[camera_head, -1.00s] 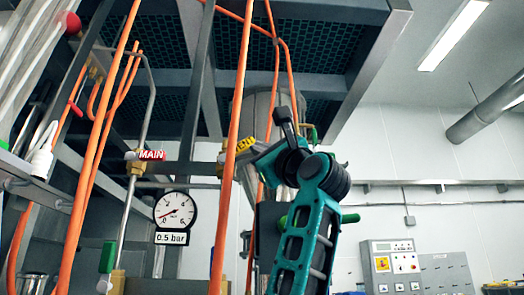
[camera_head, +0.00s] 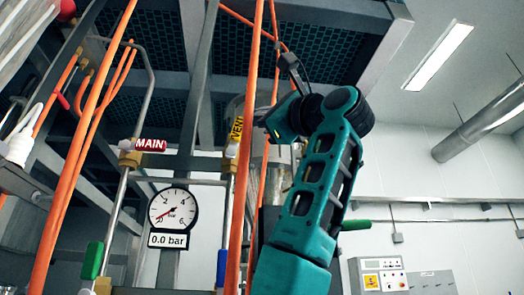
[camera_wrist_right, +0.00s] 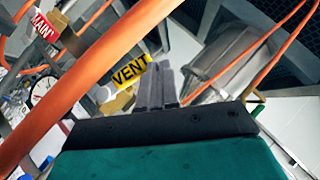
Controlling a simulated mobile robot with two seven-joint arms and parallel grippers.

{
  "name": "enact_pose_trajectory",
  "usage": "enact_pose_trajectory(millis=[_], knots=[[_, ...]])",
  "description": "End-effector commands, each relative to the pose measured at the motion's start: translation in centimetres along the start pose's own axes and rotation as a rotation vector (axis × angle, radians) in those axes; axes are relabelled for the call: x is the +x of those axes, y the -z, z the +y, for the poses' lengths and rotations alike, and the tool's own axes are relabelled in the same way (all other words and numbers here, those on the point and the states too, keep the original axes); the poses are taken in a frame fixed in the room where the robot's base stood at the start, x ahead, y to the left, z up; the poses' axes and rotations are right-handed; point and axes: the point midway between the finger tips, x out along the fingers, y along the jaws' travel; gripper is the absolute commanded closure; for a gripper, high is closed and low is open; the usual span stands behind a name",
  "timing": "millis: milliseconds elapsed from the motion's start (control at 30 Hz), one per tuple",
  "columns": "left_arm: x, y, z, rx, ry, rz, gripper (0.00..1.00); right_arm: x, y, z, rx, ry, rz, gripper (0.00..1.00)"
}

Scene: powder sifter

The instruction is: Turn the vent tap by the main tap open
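The vent tap (camera_head: 231,151) has a brass body and a yellow VENT label (camera_head: 236,131) standing nearly upright, partly behind an orange hose. The label also shows in the right wrist view (camera_wrist_right: 130,73). The main tap (camera_head: 130,159) is brass with a red MAIN label (camera_head: 150,145) lying nearly level. My right gripper (camera_wrist_right: 156,84) has its two fingers close together, just right of the VENT label; nothing shows between them. I cannot tell whether they touch the tap. The round gauge (camera_head: 172,209) has a readout of 0.0 bar. My left gripper is not in view.
An orange hose (camera_head: 247,150) runs in front of the vent tap and crosses the right wrist view. A green handle (camera_head: 93,260) and a blue handle (camera_head: 222,268) sit lower down. A control box (camera_head: 379,276) stands at lower right.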

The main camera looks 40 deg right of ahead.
Motion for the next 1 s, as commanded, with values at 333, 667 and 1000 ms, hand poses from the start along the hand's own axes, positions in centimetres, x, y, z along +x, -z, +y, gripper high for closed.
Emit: enact_pose_trajectory(millis=[333, 667, 1000], knots=[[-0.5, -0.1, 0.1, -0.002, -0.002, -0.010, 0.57, 0.4, -1.0, -0.2, 0.002, -0.003, 0.008, 1.00], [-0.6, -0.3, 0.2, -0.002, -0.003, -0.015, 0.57, 0.5, -1.4, -0.2, 0.001, -0.001, 0.004, 1.00], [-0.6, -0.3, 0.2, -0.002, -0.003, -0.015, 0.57, 0.5, -1.4, -0.2, 0.001, 0.000, 0.002, 1.00]])
